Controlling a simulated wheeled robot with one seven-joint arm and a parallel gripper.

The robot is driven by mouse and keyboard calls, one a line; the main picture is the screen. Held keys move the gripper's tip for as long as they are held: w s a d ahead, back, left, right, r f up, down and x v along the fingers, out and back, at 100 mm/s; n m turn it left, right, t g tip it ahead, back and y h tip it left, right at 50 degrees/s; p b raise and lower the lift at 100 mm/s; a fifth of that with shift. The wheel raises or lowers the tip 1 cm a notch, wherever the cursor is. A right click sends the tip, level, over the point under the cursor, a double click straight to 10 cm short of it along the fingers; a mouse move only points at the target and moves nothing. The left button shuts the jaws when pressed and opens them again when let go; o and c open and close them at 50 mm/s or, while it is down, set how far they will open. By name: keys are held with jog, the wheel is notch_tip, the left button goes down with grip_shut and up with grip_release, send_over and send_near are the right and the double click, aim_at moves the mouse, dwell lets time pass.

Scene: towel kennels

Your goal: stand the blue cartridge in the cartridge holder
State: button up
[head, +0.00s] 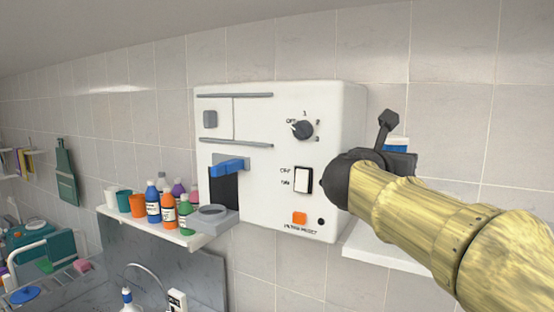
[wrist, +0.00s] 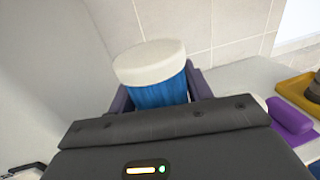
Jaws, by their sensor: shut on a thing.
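The blue cartridge (wrist: 160,94) has a ribbed blue body and a white cap. In the wrist view it is between the two fingers of my gripper (wrist: 159,86), which is shut on it. In the head view a little of the blue cartridge (head: 396,144) shows above my gripper (head: 399,160), right of the white wall unit and above the right shelf. The cartridge's lower part is hidden. I cannot tell for sure which thing is the cartridge holder; a grey block with a round ring (head: 211,211) sits at the right end of the left shelf.
The white wall unit (head: 262,215) has a dial, a switch, an orange button and a blue lever (head: 231,166) over a dark opening. Several bottles and cups crowd the left shelf (head: 150,225). The wrist view shows a purple thing (wrist: 290,121) and a yellow tray (wrist: 290,88) at right.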

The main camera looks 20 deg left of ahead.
notch_tip(320, 180, down, 4)
jog(key=b, duration=0.4)
jog(key=shift+a+f, duration=0.1)
jog(key=shift+f, duration=0.05)
jog(key=shift+s, duration=0.15)
jog(key=shift+w+d, duration=0.2)
